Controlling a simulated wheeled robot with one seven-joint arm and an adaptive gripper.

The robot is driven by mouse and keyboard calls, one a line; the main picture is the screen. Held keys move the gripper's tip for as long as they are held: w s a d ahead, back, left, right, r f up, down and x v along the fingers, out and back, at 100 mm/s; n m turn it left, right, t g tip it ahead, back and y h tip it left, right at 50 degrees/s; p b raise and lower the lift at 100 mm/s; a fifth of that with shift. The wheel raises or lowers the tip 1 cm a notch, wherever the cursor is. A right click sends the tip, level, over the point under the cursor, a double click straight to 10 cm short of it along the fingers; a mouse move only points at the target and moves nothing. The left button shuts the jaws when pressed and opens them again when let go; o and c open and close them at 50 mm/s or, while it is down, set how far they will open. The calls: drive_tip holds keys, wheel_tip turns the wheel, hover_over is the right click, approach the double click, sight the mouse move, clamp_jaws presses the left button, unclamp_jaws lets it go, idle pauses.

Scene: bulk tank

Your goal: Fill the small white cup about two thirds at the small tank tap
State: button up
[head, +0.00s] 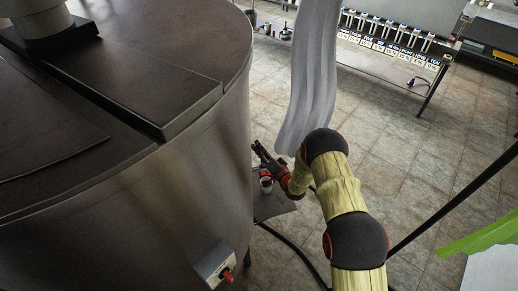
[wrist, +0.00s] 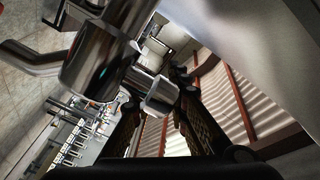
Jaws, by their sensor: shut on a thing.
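My gripper (head: 261,150) is at the tank's right side. In the wrist view the shiny steel tank tap (wrist: 92,62) fills the upper left, with a side stem and a smaller steel piece (wrist: 160,96). My gripper's dark fingers (wrist: 155,125) are on both sides of the steel tap handle (wrist: 152,134) and shut on it. No water stream can be made out.
The large steel tank (head: 150,215) fills the left of the head view. A control box with a red switch (head: 216,265) is on its wall. A small grey platform (head: 276,207) lies under the cup. A grey curtain strip (head: 310,75) hangs behind my arm. Tiled floor is open at right.

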drive_tip(key=shift+f+h, duration=0.1)
drive_tip(key=shift+h, duration=0.2)
clamp_jaws()
drive_tip(key=shift+w+d+m+t+h+b, duration=0.1)
drive_tip(key=shift+d+m+t+h+b, duration=0.25)
drive_tip(key=shift+m+t+h+b, duration=0.35)
drive_tip(key=shift+d+m+t+h+b, duration=0.25)
drive_tip(key=shift+d+m+h+b, duration=0.15)
drive_tip(key=shift+m+h, duration=0.25)
drive_tip(key=shift+d+m+t+h+b, duration=0.2)
drive_tip(key=shift+d+m+h+b, duration=0.15)
drive_tip(key=shift+h, duration=0.55)
drive_tip(key=shift+d+m+t+h+b, duration=0.3)
drive_tip(key=shift+m+h+b, duration=0.15)
drive_tip(key=shift+m+h, duration=0.25)
drive_tip(key=o, duration=0.9)
unclamp_jaws()
drive_tip(key=v, duration=1.2)
